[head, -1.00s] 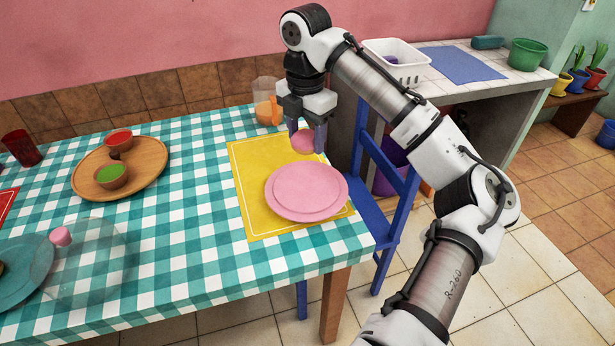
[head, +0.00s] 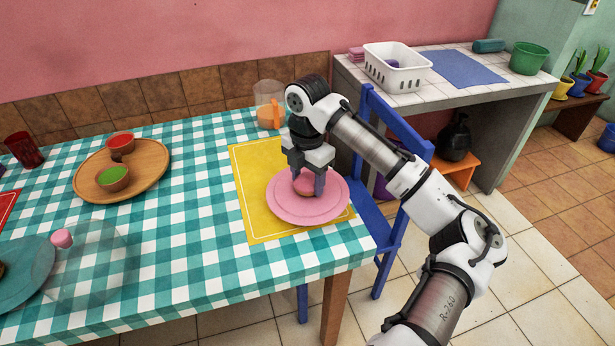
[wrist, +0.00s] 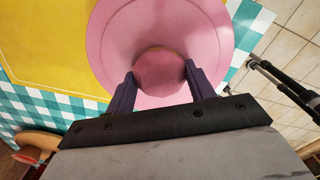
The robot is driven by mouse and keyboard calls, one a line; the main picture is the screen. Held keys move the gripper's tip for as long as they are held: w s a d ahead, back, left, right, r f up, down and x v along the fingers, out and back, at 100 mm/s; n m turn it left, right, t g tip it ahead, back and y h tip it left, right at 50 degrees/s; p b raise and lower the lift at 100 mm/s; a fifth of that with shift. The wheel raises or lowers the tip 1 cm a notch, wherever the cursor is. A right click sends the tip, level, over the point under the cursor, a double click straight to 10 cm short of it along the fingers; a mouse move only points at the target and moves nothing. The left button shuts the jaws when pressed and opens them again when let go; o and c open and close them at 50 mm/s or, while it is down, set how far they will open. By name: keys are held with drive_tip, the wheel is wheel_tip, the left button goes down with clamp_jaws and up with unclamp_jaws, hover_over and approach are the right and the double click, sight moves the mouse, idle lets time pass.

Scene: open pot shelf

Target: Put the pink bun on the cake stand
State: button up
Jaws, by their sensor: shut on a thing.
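The pink bun (head: 306,187) is held between the two fingers of my gripper (head: 306,182), over the pink plate (head: 285,208). The wrist view shows the round bun (wrist: 158,72) between the fingertips, with the plate (wrist: 115,40) behind it. I cannot tell whether the bun touches the plate. A teal round plate or stand (head: 22,290), perhaps the cake stand, is cut off at the left edge, with a dark item on it. A clear dome (head: 95,265) with a pink knob (head: 61,238) is beside it, overlapping its edge in view.
The pink plate lies on a yellow placemat (head: 255,225). A jug with orange contents (head: 268,112) stands behind. A blue chair (head: 400,190) is close on the right. Checked cloth is clear mid-table.

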sight(308, 179)
drive_tip(key=shift+f, duration=0.1)
drive_tip(key=o, duration=1)
drive_tip(key=shift+c, duration=0.2)
wheel_tip(308, 179, up, 12)
